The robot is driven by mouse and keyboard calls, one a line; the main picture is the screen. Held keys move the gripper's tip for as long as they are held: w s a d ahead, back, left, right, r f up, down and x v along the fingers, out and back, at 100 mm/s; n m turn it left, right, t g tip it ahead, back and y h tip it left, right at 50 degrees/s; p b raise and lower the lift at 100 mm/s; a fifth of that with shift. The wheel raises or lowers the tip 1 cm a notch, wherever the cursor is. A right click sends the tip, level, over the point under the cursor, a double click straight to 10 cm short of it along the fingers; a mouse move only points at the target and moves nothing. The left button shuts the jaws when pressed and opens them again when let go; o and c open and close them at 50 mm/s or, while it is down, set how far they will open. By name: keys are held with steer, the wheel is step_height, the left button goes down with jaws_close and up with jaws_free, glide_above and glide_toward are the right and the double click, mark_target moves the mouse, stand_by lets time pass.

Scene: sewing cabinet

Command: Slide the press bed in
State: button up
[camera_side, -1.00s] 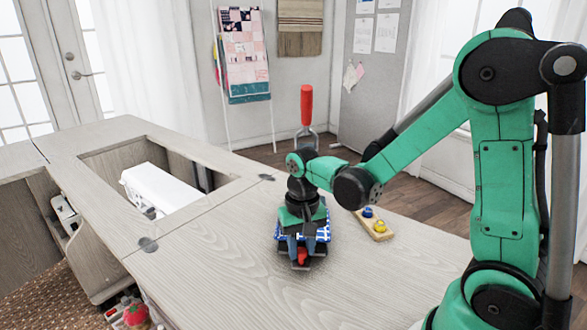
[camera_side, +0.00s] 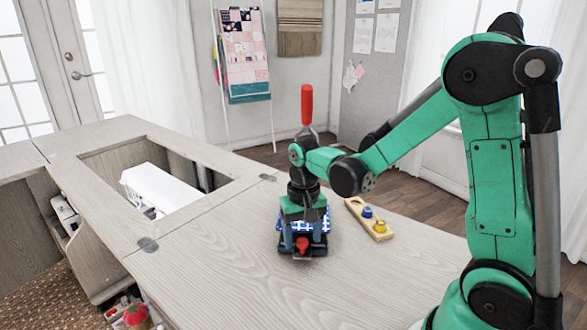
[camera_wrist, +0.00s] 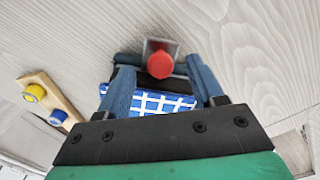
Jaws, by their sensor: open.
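The press bed is a dark plate with a blue-and-white checked pad (camera_side: 326,222) and a red knob (camera_side: 302,244) at its near end. In the wrist view the pad (camera_wrist: 160,103) lies between my fingers, with the red knob (camera_wrist: 160,64) on a square metal piece near their tips. My gripper (camera_wrist: 158,74) is open, its blue fingers on either side of the knob and pad; I cannot tell whether they touch. In the side view my gripper (camera_side: 303,240) is low over the table. A red upright handle (camera_side: 307,105) on a metal fork stands behind it. My arm hides most of the press body.
A wooden strip (camera_side: 361,212) with a blue and a yellow knob lies to the right of the press. A white machine (camera_side: 158,188) sits in the cabinet opening at left. The tabletop (camera_side: 225,270) in front and left of the press is bare.

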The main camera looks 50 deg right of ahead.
steer(key=shift+r, duration=2.6)
steer(key=s+a+r+n+t, duration=0.3)
steer(key=a+r+n+t, duration=0.1)
steer(key=a+n+t, duration=0.2)
steer(key=shift+s+a+n+t, duration=0.25)
steer(key=shift+s+n+t, duration=0.15)
steer(key=shift+t, duration=0.2)
